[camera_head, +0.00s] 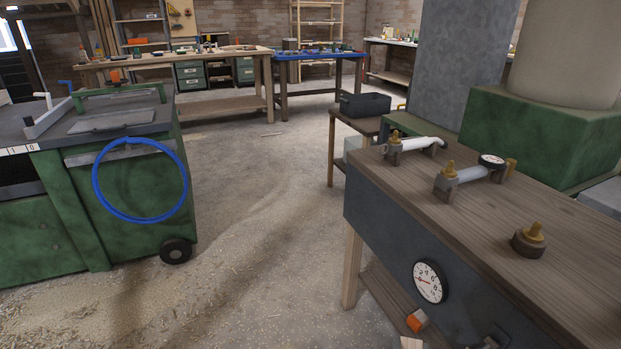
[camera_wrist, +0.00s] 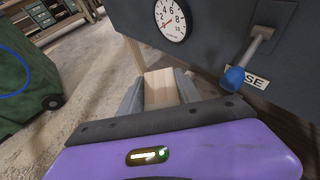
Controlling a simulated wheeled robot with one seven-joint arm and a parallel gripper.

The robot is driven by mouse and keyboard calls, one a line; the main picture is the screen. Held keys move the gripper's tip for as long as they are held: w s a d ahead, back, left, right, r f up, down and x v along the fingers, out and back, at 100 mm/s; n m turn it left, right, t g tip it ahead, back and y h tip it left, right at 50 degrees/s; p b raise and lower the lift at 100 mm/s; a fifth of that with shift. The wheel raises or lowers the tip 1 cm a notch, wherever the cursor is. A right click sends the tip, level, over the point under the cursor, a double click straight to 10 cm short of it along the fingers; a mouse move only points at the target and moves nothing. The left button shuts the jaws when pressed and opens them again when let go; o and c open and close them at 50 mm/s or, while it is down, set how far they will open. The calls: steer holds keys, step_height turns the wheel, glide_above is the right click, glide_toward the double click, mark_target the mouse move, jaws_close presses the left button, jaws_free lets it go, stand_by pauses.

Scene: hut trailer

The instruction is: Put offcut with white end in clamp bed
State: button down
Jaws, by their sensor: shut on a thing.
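In the wrist view, my gripper (camera_wrist: 160,92) is shut on a pale wooden offcut (camera_wrist: 160,86) held between its grey fingers. No white end shows on the visible part. The offcut is in front of the dark bench side, below the round gauge (camera_wrist: 172,18). In the head view, my gripper is not clearly visible. The wooden bench top (camera_head: 440,212) at right carries a white cylinder clamp (camera_head: 420,143), a grey cylinder clamp (camera_head: 474,174) and a brass-topped stub (camera_head: 528,240). I cannot tell exactly which part is the clamp bed.
An orange-ended block (camera_head: 416,320) shows below the bench's front panel. A lever with a blue knob (camera_wrist: 234,77) sticks out of that panel. A green machine (camera_head: 130,200) with a blue hoop stands at left. The dusty floor (camera_head: 270,220) between them is open.

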steer(key=shift+n+y, duration=0.5)
steer(key=shift+y, duration=0.1)
steer(key=r+p, duration=0.1)
steer(key=p, duration=0.1)
steer(key=s+r+p, duration=0.1)
steer(key=p, duration=0.1)
steer(key=s+r+p, duration=0.1)
steer(key=p, duration=0.2)
steer(key=shift+a+r, duration=0.2)
steer(key=shift+r, duration=0.1)
steer(key=shift+n+y, duration=0.7)
steer(key=shift+y, duration=0.1)
steer(key=s+r+p, duration=0.1)
steer(key=p, duration=0.3)
steer(key=s+r+p, duration=0.1)
steer(key=r+p, duration=0.1)
steer(key=p, duration=0.3)
steer(key=shift+s+d+r, duration=0.15)
steer(key=shift+s+d, duration=0.05)
steer(key=shift+s, duration=0.2)
steer(key=shift+s+d+r+n+y+p, duration=0.1)
steer(key=shift+s+r+n+y+p, duration=0.2)
steer(key=shift+p, duration=0.35)
steer(key=shift+s+d+y+p, duration=0.1)
steer(key=shift+s+p, duration=0.3)
steer(key=shift+p, duration=0.2)
